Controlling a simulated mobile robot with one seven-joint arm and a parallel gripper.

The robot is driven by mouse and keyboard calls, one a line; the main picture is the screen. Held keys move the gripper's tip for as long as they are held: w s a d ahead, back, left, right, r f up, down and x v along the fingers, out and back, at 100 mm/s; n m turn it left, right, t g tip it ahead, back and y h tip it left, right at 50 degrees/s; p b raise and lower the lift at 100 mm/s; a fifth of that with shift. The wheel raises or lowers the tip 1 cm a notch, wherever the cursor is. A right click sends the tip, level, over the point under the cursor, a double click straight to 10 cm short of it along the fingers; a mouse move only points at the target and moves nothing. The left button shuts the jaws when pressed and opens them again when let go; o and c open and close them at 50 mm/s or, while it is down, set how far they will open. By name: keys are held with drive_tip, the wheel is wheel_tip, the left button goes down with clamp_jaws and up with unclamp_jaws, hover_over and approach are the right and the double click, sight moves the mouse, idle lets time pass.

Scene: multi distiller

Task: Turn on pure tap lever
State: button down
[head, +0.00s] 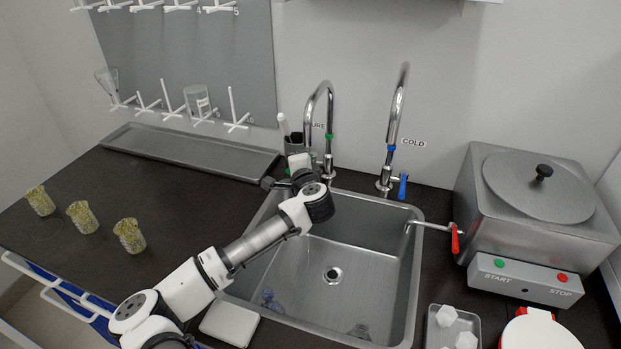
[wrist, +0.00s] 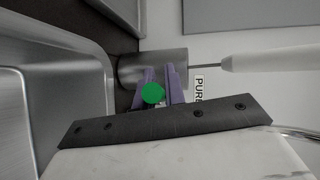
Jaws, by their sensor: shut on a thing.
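The pure tap (head: 327,105) is a tall chrome gooseneck with a green ring, at the back left of the sink. Its green lever is mostly hidden by my gripper in the head view. In the wrist view the round green end of the lever (wrist: 153,94) shows between two purple fingers. My gripper (wrist: 160,82) is shut on the lever, beside the tap's base. In the head view my gripper (head: 300,164) hides the lower left of the tap. Whether water runs cannot be made out.
A dark cup (head: 293,140) with a white-handled tool stands close behind my gripper. The cold tap (head: 397,105) with a blue lever stands to the right. The steel sink (head: 355,265) lies below. A distiller (head: 535,210) stands at the right.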

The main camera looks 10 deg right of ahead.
drive_tip(key=shift+w+a+m+h, duration=0.15)
drive_tip(key=shift+w+m+h, duration=0.1)
drive_tip(key=shift+m+h, duration=0.4)
drive_tip(key=c, duration=1.5)
unclamp_jaws()
drive_tip(key=shift+s, duration=0.1)
